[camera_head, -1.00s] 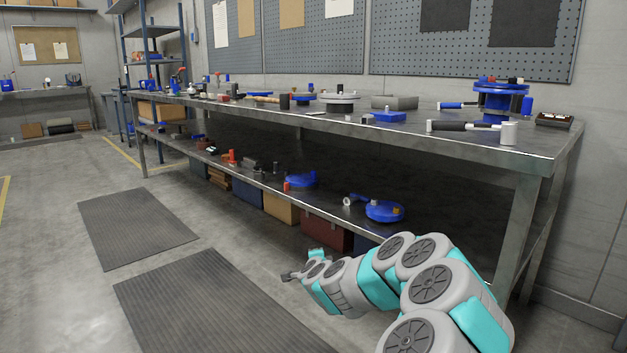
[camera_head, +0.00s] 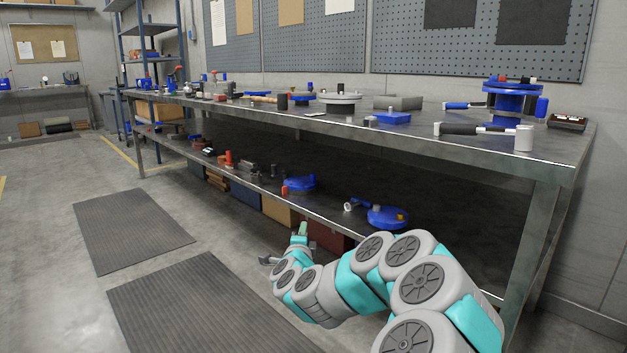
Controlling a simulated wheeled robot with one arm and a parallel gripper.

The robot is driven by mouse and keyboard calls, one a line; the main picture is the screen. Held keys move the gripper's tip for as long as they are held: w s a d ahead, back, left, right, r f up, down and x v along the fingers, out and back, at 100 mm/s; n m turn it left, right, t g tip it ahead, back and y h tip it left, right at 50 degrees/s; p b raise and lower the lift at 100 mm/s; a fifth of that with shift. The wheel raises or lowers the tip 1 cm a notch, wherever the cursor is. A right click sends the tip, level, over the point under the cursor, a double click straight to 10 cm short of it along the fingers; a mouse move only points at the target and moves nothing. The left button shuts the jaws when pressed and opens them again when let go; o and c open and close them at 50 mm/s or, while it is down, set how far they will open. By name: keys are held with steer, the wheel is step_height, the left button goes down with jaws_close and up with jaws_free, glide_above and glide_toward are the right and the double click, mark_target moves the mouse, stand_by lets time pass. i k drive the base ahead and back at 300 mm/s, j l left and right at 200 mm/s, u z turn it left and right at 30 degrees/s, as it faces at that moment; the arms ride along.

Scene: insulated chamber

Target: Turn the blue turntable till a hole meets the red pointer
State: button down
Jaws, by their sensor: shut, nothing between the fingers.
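Several blue round pieces are in view, and I cannot tell for sure which is the turntable. A large blue flanged piece (camera_head: 511,88) stands at the right end of the bench top. No holes can be made out. My gripper (camera_head: 270,261) is shut and empty, low in front of the lower shelf, apart from all of these.
The metal bench (camera_head: 455,145) runs along the wall, its top holding a grey-white disc (camera_head: 340,98), a blue block (camera_head: 392,118) and a black-handled tool (camera_head: 470,129). Boxes stand under the lower shelf. Floor mats (camera_head: 205,310) lie on open floor at left.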

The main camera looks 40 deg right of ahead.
mark_target(297, 182)
steer(key=i+l, duration=0.9)
steer(key=l, duration=0.25)
